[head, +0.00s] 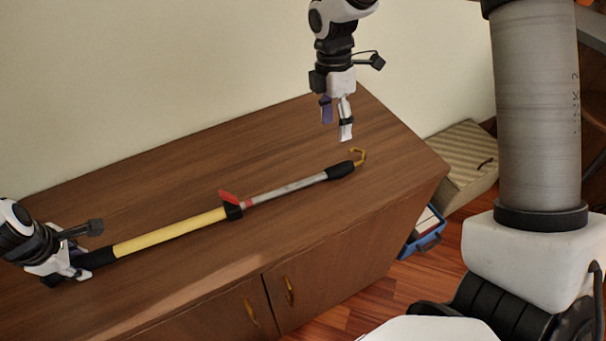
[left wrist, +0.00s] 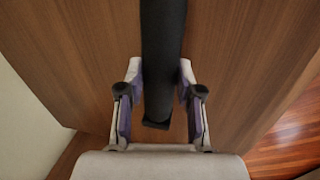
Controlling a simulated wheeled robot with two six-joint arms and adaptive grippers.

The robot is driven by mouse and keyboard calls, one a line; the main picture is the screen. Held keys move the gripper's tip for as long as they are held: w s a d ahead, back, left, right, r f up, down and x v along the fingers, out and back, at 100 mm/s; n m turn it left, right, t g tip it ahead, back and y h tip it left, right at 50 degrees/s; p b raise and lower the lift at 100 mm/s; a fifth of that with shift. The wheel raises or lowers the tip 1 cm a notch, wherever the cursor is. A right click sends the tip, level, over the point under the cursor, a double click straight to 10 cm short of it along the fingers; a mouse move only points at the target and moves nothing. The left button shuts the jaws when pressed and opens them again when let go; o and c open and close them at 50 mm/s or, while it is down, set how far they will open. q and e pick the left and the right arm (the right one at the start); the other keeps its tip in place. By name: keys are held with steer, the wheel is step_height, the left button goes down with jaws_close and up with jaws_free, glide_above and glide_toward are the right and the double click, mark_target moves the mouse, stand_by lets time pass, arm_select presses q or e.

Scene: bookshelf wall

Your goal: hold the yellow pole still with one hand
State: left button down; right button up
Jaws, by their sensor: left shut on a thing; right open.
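The yellow pole (head: 170,232) lies across the wooden cabinet top, with a black grip at its left end. A black collar with a red tab joins it to a thin grey tube ending in a black sleeve and a yellow hook. My left gripper (head: 80,263) is shut on the black grip. In the left wrist view the dark grip of the yellow pole (left wrist: 162,55) runs between the fingers of my left gripper (left wrist: 160,73). My right gripper (head: 335,122) is open and empty, fingers down, above the cabinet near the hook end, apart from the pole.
The wooden cabinet (head: 200,160) stands against a pale wall (head: 170,70), with door handles on its front. A striped box (head: 465,165) and a blue bin (head: 432,240) are on the floor to the right. Much of the cabinet top around the pole is clear.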

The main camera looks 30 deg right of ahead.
arm_select(q)
steer(key=c, duration=0.7)
jaws_free()
